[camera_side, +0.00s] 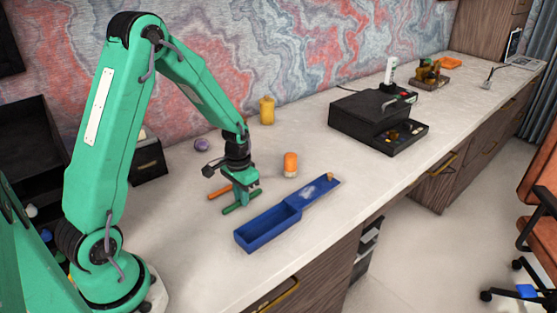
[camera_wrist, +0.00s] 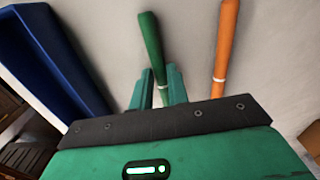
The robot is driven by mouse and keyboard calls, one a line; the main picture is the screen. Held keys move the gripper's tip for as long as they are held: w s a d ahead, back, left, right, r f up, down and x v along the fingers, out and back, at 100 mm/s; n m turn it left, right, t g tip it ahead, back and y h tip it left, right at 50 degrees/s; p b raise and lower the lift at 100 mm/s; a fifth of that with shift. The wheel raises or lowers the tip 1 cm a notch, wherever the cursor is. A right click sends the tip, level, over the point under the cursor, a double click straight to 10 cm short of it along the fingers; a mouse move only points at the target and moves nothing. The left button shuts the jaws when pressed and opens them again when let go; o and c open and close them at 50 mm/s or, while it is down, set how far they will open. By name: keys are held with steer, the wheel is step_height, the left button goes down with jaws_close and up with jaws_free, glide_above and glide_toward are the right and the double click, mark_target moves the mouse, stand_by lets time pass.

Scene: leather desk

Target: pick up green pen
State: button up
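The green pen (camera_side: 231,208) lies on the pale desk just behind the blue box. My gripper (camera_side: 242,190) points down at it, with its fingertips low, close to the desk. In the wrist view the green pen (camera_wrist: 151,38) runs down between the two fingers of my gripper (camera_wrist: 160,72). The fingers stand apart, one on each side of the pen, and no firm grip on it shows. The pen's near end is hidden behind the gripper body.
An orange pen (camera_side: 218,192) lies to the left, seen right of the fingers in the wrist view (camera_wrist: 225,45). A blue box (camera_side: 270,227) is close in front. An orange-and-white bottle (camera_side: 290,165), yellow bottle (camera_side: 266,111) and purple ball (camera_side: 201,145) stand behind. A black machine (camera_side: 375,118) is farther right.

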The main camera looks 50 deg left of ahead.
jaws_close()
steer(key=shift+r, duration=0.15)
steer(key=shift+r, duration=0.4)
step_height(320, 180, up, 3)
steer(key=shift+r, duration=0.1)
steer(key=s+d+r, duration=0.2)
steer(key=d+r, duration=0.4)
steer(key=d, duration=0.5)
steer(key=shift+s+d+r, duration=0.15)
steer(key=shift+s+r, duration=0.2)
steer(key=shift+s, duration=0.05)
